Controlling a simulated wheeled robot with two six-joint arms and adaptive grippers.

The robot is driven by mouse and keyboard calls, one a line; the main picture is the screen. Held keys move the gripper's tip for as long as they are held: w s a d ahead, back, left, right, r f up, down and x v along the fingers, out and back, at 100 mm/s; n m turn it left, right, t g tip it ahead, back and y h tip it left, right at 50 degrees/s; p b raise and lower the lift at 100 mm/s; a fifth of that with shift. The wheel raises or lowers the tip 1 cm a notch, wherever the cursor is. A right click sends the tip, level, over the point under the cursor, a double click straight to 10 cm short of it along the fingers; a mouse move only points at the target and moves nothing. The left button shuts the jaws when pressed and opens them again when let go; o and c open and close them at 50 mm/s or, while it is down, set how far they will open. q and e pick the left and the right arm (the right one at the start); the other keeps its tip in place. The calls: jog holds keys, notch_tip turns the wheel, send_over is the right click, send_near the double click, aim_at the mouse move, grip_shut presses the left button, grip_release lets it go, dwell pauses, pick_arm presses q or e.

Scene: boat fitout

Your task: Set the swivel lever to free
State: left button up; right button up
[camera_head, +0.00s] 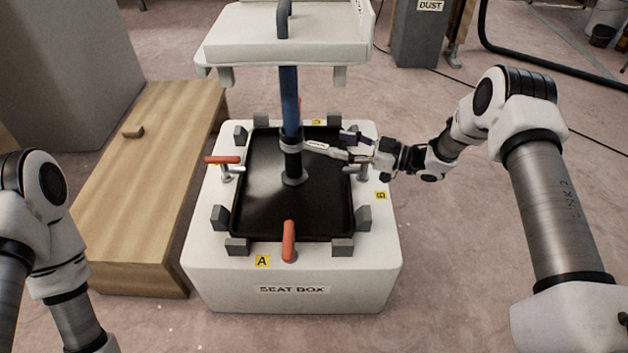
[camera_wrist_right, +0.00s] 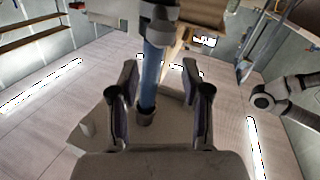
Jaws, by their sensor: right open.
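A black post with a grey collar (camera_head: 291,143) and a blue upper tube (camera_head: 290,100) stands upright on the black plate of the seat box. A pale lever with a small label (camera_head: 317,146) sticks out from the collar toward the right. My right gripper (camera_head: 350,148) is open at the lever's outer end; I cannot tell whether it touches. In the right wrist view, the blue tube (camera_wrist_right: 151,78) shows between the open fingers (camera_wrist_right: 161,108), farther off, and the lever is not clear. My left arm shows at the lower left, with its gripper out of view.
The white seat (camera_head: 285,45) sits above the post. The seat box (camera_head: 215,270) carries grey blocks and red-handled clamps, one in front (camera_head: 289,240) and one at left (camera_head: 222,160). A wooden bench (camera_head: 140,190) stands left. Floor to the right is mostly clear.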

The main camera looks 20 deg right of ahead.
notch_tip(320, 180, down, 4)
jog(key=b, duration=0.5)
send_near(300, 144)
jog(key=x, duration=0.4)
jog(key=shift+w+f, duration=0.2)
jog(key=shift+f, duration=0.15)
jog(key=shift+w+a+r, duration=0.1)
jog(key=shift+w+a, duration=0.05)
jog(key=shift+a, duration=0.1)
pick_arm(q)
notch_tip(300, 144, down, 8)
jog(key=shift+w, duration=0.15)
pick_arm(e)
jog(key=shift+r, duration=0.1)
pick_arm(q)
jog(key=shift+a+r, duration=0.1)
jog(key=shift+r, duration=0.05)
pick_arm(e)
grip_shut()
